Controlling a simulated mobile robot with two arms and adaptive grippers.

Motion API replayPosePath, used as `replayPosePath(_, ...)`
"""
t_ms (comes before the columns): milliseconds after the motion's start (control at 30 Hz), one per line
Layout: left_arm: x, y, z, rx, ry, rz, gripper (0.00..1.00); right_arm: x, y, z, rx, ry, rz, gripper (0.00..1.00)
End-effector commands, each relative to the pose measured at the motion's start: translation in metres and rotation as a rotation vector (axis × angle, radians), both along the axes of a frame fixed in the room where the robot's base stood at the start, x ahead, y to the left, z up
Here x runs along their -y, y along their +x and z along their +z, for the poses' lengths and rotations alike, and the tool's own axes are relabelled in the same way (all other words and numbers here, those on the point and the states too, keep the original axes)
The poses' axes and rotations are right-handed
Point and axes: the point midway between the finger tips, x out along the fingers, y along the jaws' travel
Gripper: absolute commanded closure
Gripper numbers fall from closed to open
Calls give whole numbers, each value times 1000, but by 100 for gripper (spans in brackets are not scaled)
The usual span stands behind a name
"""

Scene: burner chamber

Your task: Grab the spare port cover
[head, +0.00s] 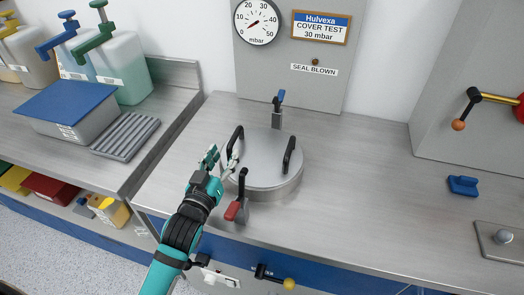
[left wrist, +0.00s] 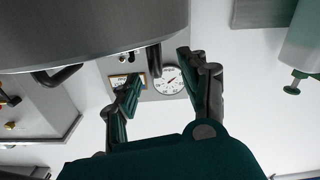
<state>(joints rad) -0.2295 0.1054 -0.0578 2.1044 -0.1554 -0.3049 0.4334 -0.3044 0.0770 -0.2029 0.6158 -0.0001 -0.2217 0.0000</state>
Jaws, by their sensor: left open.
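A round grey metal cover (head: 265,158) with two black handles sits on the steel bench; I take it for the port cover. My left gripper (head: 220,160) is open at its left edge, close to the left handle (head: 236,138). In the left wrist view the picture is upside down. The cover (left wrist: 90,30) fills the top there, and one black handle (left wrist: 154,58) appears between the open fingers (left wrist: 160,68). I cannot tell whether the fingers touch it. My right gripper is not in view.
A red-handled clamp (head: 237,207) stands at the cover's front and a blue-handled clamp (head: 278,108) at its back. A gauge panel (head: 290,75) rises behind. A blue block (head: 463,186) lies right. The bench between is clear.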

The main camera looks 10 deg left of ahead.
Motion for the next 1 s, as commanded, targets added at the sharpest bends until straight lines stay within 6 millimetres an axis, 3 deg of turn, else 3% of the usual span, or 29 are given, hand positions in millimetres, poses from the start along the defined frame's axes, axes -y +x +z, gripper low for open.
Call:
replayPosePath(167,1,12,3,1,-1,0,56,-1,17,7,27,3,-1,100)
replayPosePath(433,6,50,7,0,0,0,56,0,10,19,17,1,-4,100)
replayPosePath(733,6,55,5,-1,-1,0,56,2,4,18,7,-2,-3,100)
replayPosePath(1000,6,55,5,-1,-1,0,88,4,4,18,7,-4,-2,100)
